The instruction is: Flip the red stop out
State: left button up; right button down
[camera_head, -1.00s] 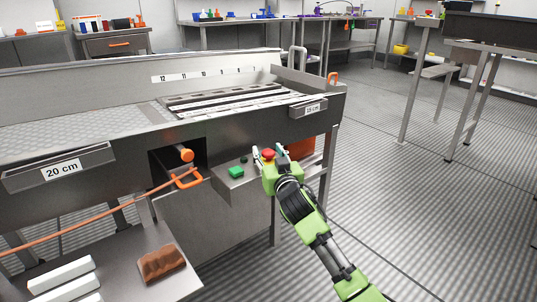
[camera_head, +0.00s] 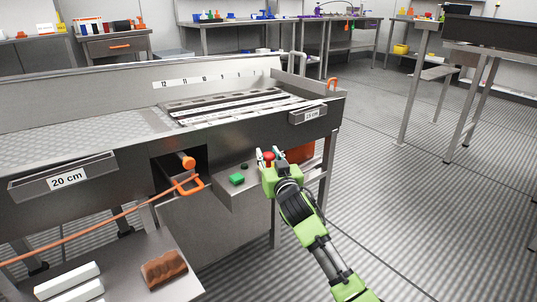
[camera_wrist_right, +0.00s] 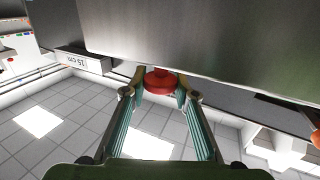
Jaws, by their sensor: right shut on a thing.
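The red stop (camera_head: 268,157) is a round red knob on the grey control box at the right end of the machine. It also shows in the right wrist view (camera_wrist_right: 159,82), below a metal face. My right gripper (camera_head: 267,159) is at the knob, with one finger on each side of it. In the right wrist view the fingertips (camera_wrist_right: 159,86) are closed on the knob's sides. The knob's underside is partly hidden by the fingers. My left gripper is not in view.
A green button (camera_head: 236,179) sits on the same box, left of the red knob. An orange handle (camera_head: 188,185) stands out from an opening further left. The machine bench (camera_head: 110,165) fills the left, with open floor (camera_head: 420,220) to the right.

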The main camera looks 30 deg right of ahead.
jog(key=shift+r, duration=0.3)
jog(key=c, duration=1.7)
grip_release()
jog(key=shift+f, duration=0.1)
jog(key=shift+s+a, duration=0.15)
jog(key=shift+s, duration=0.3)
jog(key=v, duration=1.1)
jog(key=shift+s, duration=0.1)
